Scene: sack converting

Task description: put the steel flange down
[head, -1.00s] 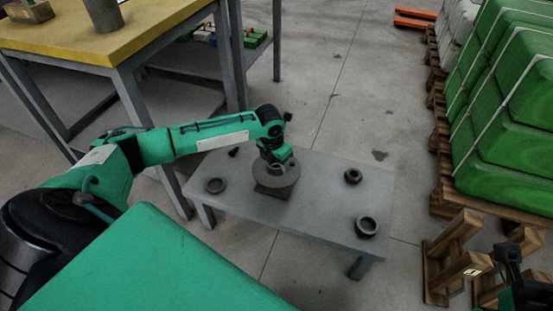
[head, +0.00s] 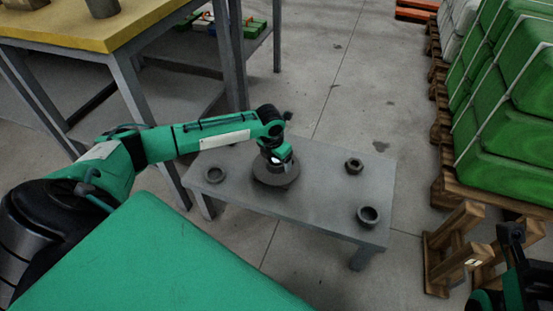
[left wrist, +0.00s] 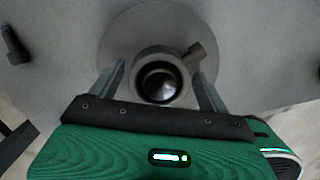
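The steel flange (head: 262,177), a grey disc with a raised hub, is at the back middle of the low grey table (head: 310,205). It appears low and level; a small dark shape shows under its front edge, so exact contact is unclear. My left gripper (head: 277,160) is right above it, pointing down. In the left wrist view the flange hub (left wrist: 136,75) is between the fingers (left wrist: 159,75), with a visible gap on both sides, so the gripper looks open. My right gripper (head: 511,235) is at the lower right, far from the flange; its finger state is unclear.
A yellow-topped workbench (head: 120,30) is behind left. Green sacks on pallets (head: 510,130) and a wooden frame (head: 450,250) stand right.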

